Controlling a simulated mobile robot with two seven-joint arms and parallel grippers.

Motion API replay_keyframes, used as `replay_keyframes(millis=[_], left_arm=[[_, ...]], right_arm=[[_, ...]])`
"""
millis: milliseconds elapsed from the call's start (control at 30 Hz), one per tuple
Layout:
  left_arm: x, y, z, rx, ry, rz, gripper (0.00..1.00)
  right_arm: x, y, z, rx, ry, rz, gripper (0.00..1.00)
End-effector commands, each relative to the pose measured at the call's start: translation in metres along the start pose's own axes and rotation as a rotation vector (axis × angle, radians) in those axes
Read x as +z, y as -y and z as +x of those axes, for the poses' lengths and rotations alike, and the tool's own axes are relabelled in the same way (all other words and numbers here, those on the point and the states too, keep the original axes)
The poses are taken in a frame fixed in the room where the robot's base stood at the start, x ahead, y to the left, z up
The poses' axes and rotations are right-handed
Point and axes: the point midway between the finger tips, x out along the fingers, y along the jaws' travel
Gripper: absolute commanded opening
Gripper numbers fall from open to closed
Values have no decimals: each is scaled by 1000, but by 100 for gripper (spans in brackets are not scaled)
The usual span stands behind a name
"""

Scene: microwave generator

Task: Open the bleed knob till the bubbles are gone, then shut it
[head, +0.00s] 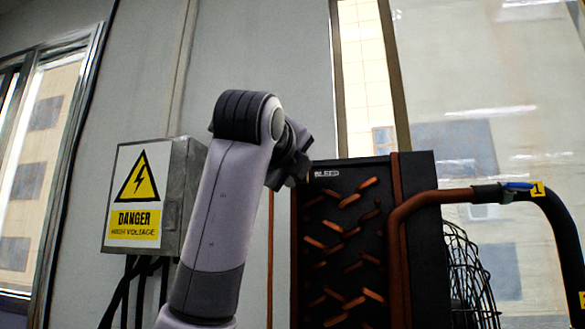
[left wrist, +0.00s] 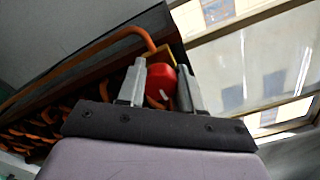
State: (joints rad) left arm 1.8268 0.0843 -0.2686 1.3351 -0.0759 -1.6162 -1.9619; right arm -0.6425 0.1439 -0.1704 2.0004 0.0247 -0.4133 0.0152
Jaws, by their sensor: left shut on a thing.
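The bleed knob (left wrist: 161,84) is red with a white mark, and shows between the fingers of my left gripper (left wrist: 162,88) in the left wrist view. The gripper is shut on it. Behind the knob are a yellow part (left wrist: 178,52) and an orange pipe (left wrist: 138,33). In the head view my left gripper (head: 300,172) reaches the top left corner of the dark panel beside the BLEED label (head: 327,173); the knob itself is hidden there by my arm. No bubbles can be made out in either view. My right gripper is in neither view.
The dark unit (head: 420,175) carries several copper-coloured fins. A thick copper pipe (head: 432,198) runs from it to a blue-handled valve (head: 520,186) and a black hose (head: 565,230). A wire cage (head: 470,275) stands at right. A high-voltage box (head: 180,190) is at left.

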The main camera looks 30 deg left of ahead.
Motion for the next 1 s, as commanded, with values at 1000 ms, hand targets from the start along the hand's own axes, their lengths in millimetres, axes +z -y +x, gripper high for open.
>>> replay_keyframes(millis=[1000], left_arm=[[0,0,0,1,0,-716,5]], right_arm=[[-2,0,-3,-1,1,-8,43]])
